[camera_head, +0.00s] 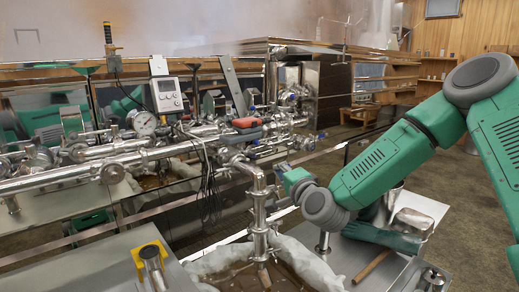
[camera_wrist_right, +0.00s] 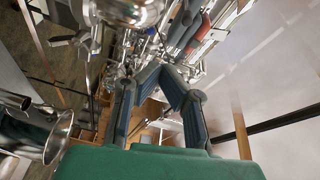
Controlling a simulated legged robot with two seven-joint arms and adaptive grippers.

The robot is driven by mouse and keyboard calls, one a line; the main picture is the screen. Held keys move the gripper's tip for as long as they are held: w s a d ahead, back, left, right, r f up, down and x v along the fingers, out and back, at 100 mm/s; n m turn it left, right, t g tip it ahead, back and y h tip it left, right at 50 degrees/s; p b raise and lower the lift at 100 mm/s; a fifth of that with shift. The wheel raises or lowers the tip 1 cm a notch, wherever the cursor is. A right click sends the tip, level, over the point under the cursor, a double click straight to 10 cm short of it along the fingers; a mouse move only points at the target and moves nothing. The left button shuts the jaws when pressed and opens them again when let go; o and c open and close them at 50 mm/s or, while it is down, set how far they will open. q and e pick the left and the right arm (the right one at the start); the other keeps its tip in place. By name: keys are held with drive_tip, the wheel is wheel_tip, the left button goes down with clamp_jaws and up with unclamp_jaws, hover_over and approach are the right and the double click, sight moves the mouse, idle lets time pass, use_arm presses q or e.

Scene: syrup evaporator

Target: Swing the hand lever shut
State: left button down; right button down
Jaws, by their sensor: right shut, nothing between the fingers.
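My right gripper (camera_head: 283,168) reaches in from the right in the head view, beside the upright steel pipe and in front of the valve piping. In the right wrist view its dark fingers (camera_wrist_right: 160,73) are closed together at the tips with nothing between them. A small metal lever handle (camera_wrist_right: 66,40) sticks out from a valve left of the fingers in that view. I cannot tell for certain that it is the hand lever. Red and dark grips (camera_head: 247,123) lie across the pipes further back; a red one also shows in the wrist view (camera_wrist_right: 187,37). My left gripper is not in view.
An upright steel pipe (camera_head: 259,212) runs down into a pan of brown syrup (camera_head: 240,276) close to my right gripper. A pressure gauge (camera_head: 144,123) and a digital meter (camera_head: 167,95) sit over the piping. Green gloves (camera_head: 380,237) lie on the right-hand worktop. Cables hang mid-view.

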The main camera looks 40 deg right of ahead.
sight(240, 149)
drive_tip(key=w+d+r+m+p, duration=0.1)
drive_tip(key=w+d+r+p, duration=0.2)
drive_tip(key=w, duration=0.7)
drive_tip(key=a, duration=0.1)
drive_tip(key=a+f, duration=0.1)
drive_tip(key=a, duration=0.1)
drive_tip(key=shift+s+a+h, duration=0.15)
drive_tip(key=shift+a+h, duration=0.05)
drive_tip(key=shift+h, duration=0.2)
